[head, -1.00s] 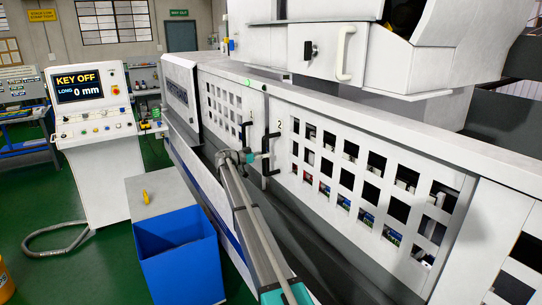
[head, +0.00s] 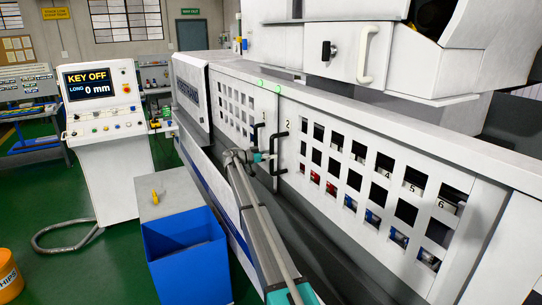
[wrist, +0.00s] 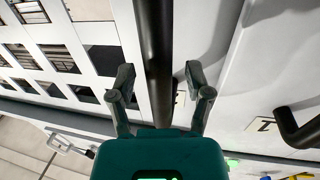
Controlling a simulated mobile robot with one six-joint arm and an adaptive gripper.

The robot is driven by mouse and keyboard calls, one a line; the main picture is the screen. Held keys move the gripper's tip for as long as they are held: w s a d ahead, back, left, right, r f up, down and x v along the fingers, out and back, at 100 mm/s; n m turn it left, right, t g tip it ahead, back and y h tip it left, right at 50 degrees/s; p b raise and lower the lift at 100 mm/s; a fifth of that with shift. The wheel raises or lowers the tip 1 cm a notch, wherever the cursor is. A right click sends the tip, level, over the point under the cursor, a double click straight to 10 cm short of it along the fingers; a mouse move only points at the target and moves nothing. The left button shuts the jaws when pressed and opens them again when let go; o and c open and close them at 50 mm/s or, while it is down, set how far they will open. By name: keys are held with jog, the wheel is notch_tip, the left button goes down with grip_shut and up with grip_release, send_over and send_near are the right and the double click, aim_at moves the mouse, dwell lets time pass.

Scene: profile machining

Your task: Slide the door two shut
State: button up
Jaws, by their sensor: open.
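Door two (head: 345,148) is a white panel with rows of square windows and the number 2 near its left edge. Its black bar handle (head: 278,160) stands upright beside that number. Door one (head: 230,110) is the panel to its left, with its own black handle. In the wrist view the door two handle (wrist: 157,60) runs between the two fingers of my gripper (wrist: 160,80), which is open with a finger on each side. Contact with the bar is not clear. The head view shows my gripper (head: 268,157) at the handle's left side.
A blue bin (head: 188,258) stands in front of the machine. A control console (head: 100,130) reads KEY OFF and stands at the left. An orange bucket (head: 10,275) is at the lower left. Green floor (head: 100,270) is free around the bin.

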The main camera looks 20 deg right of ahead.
jog(key=a, duration=1.2)
dwell(0.5)
jog(key=s+d+f+n+y, duration=0.1)
jog(key=s+f+n+y, duration=0.5)
jog(key=s, duration=0.8)
jog(key=s+d+f+n+y, duration=0.1)
jog(key=s+f+n+y, duration=0.2)
jog(key=s+f, duration=0.75)
jog(key=s+a+f+n+y, duration=0.1)
jog(key=s+a+n+y, duration=0.2)
jog(key=s, duration=0.7)
jog(key=s+a+f+n+y, duration=0.1)
jog(key=s+a+n+y, duration=0.2)
jog(key=s, duration=0.7)
jog(key=s+a+n+y, duration=0.3)
jog(key=s+a, duration=0.1)
jog(key=s, duration=0.5)
jog(key=shift+s+f+b, duration=0.4)
